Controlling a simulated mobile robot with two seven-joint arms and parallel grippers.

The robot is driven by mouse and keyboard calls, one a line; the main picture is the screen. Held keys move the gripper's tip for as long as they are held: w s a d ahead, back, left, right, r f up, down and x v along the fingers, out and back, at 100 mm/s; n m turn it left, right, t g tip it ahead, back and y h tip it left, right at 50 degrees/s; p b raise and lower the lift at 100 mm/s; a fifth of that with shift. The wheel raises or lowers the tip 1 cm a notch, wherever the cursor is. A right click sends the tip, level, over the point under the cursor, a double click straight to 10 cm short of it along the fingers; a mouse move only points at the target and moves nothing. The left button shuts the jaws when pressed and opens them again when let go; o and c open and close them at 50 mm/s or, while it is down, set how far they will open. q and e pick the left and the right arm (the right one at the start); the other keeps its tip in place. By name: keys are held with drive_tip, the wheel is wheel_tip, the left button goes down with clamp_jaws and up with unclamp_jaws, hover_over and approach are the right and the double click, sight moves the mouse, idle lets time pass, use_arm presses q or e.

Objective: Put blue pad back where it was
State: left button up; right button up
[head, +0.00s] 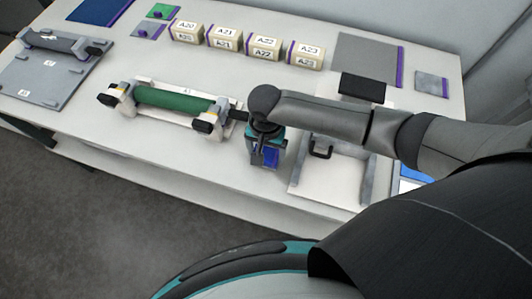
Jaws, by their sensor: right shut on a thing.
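My right arm comes in from the right and its gripper (266,146) points down over the front middle of the white table. The gripper is shut on a small blue thing, which looks like the blue pad (268,157); its lower part shows between and below the fingers. I cannot tell whether it touches the table. A larger flat blue sheet (99,10) lies at the far left of the table, and a blue patch (418,172) shows at the right edge, partly hidden by my arm. My left gripper is not in view.
A green roller (172,98) on a white stand lies just left of the gripper. Several labelled boxes (224,38) stand in a row behind. A white board with a black handle (322,148) is to the right. A grey plate (45,80) lies far left. The table's front edge is close.

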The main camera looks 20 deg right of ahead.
sight(266, 154)
drive_tip(key=shift+f, duration=0.65)
drive_tip(key=shift+f, duration=0.15)
drive_tip(key=o, duration=1)
wheel_tip(266, 154, up, 12)
drive_tip(key=p, duration=0.2)
drive_tip(key=shift+r+p, duration=0.2)
drive_tip(key=shift+p, duration=0.15)
